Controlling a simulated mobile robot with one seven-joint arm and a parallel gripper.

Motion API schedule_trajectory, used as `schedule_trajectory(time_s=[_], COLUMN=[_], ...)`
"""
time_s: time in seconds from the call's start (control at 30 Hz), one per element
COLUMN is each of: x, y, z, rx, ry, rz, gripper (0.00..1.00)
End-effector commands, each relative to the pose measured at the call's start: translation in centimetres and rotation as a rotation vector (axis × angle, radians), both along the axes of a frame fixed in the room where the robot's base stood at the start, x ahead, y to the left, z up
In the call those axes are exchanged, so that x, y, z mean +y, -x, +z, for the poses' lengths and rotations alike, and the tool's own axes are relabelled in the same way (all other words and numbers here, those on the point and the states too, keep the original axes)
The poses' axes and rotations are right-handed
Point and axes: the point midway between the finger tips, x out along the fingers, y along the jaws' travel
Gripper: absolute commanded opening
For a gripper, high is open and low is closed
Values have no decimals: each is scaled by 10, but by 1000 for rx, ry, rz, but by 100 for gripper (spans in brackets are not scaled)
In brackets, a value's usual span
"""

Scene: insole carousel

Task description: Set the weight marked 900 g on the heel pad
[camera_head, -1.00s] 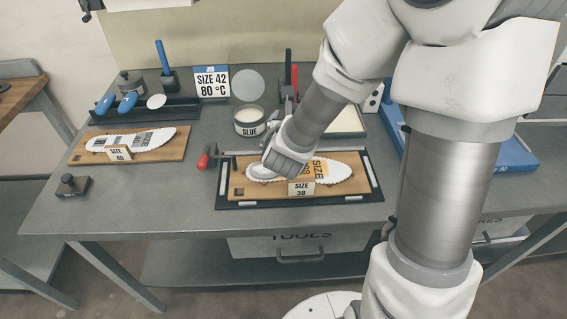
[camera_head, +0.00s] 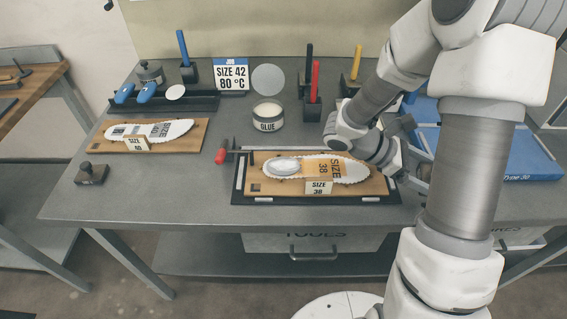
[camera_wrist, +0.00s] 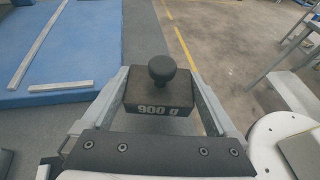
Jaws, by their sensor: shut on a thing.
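In the wrist view, a dark block weight with a round knob (camera_wrist: 161,90), marked 900 g, sits between the fingers of my gripper (camera_wrist: 158,82). The gripper is shut on it and holds it near the blue slab. In the head view, my gripper (camera_head: 416,160) is just right of the size 38 board; I cannot make out the weight there. A pale oval heel pad (camera_head: 283,166) lies on the left end of the size 38 insole (camera_head: 347,171), uncovered. The insole lies on a wooden board (camera_head: 280,188) in a black tray.
A second insole board, size 40 (camera_head: 190,142), lies at left, with a small dark knobbed weight (camera_head: 91,174) in front. A blue slab (camera_head: 525,160) is at right.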

Motion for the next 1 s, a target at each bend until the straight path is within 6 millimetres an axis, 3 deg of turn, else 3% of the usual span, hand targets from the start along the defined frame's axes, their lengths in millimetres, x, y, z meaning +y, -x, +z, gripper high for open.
schedule_trajectory(time_s=[0.1,0.27,0.5,0.77,1.0], x=[-1,13,57,119,174], y=[35,77,119,127,100], z=[-6,-14,-20,-14,5], rx=[1,0,-2,-2,-3], ry=[3,4,4,4,3], rz=[-264,-611,-1121,-1647,-2106], gripper=[0,0,0,0,0])
